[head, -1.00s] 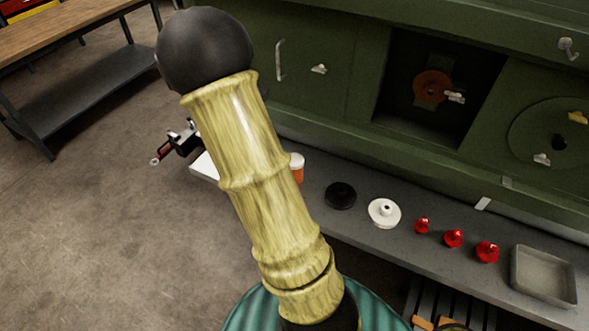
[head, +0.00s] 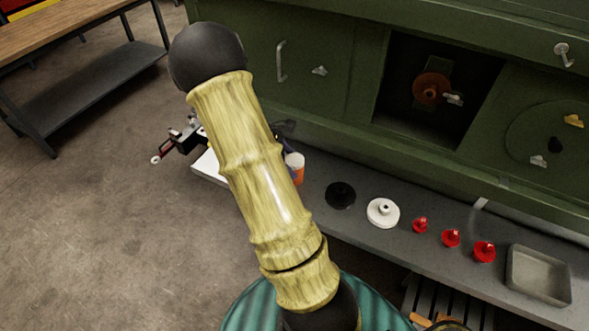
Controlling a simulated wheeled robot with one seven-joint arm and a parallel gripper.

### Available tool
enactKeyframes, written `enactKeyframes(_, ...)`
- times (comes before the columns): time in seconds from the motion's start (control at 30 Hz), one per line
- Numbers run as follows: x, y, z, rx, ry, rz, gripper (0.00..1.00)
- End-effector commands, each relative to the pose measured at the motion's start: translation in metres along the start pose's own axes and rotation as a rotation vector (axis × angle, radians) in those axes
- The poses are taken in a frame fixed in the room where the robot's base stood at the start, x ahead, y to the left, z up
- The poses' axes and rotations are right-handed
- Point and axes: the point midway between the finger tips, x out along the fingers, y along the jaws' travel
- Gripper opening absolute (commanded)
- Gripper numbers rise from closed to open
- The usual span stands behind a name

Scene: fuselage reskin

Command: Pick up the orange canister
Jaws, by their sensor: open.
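The orange canister (head: 298,174) with a white lid stands at the left part of the grey ledge, and its left side is hidden behind my arm. A dark part that looks like my gripper (head: 286,129) shows just above and behind the lid, at the right edge of my arm. Most of the gripper is hidden by the arm, so its fingertips and their exact gap to the canister cannot be made out. The gripper is open, and the canister still stands on the ledge.
On the ledge (head: 330,220), right of the canister, are a black disc (head: 340,195), a white flanged disc (head: 383,212), several red knobs (head: 451,238) and a grey tray (head: 539,275). A black-and-red device (head: 183,138) shows left of my arm. The green panelled wall (head: 300,100) rises behind.

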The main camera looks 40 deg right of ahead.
Motion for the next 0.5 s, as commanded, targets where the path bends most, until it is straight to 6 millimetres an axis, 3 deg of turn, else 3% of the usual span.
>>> enactKeyframes(0.5,0.051,0.001,0.002,0.000,-0.001,-0.002,0.75)
